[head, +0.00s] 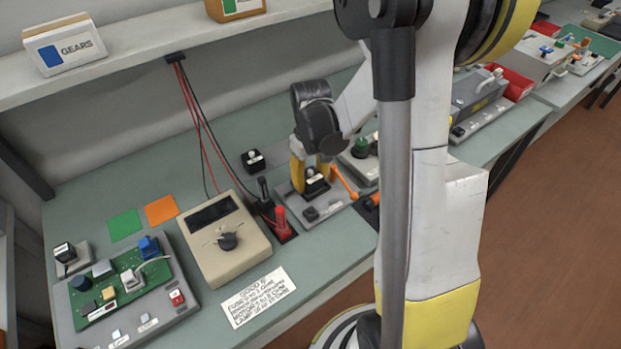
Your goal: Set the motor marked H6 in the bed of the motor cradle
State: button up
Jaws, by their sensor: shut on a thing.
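My gripper (311,173) points down over a grey base plate (298,208) on the green bench. It is shut on a small black motor (317,187) with a white label, whose marking is too small to read. The plate appears to be the motor cradle; a dark round knob (311,214) sits on its front part. The motor is at or just above the plate; I cannot tell whether it touches the bed, which the gripper and motor hide. Another black block with a white top (253,160) stands apart on the bench, to the left.
A beige meter (222,240) with red and black leads stands left of the plate, and a circuit-board fixture (125,285) further left. An orange-handled tool (345,183) lies close on the right. A printed card (258,297) lies in front. A shelf (150,55) overhangs behind.

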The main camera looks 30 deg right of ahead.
jog(key=shift+f, duration=0.15)
jog(key=o, duration=1.2)
notch_tip(320, 180, up, 12)
jog(key=shift+r, duration=0.1)
jog(key=s+a+r+t, duration=0.1)
jog(key=s+a+t, duration=0.1)
jog(key=s+a, duration=0.1)
jog(key=s+a+r+t, duration=0.2)
jog(key=s+a, duration=0.2)
jog(key=a, duration=0.2)
jog(key=s+a+r+t, duration=0.2)
jog(key=s+a+t, duration=0.1)
jog(key=s+a, duration=0.1)
jog(key=shift+a+r, duration=0.15)
jog(key=shift+a, duration=0.1)
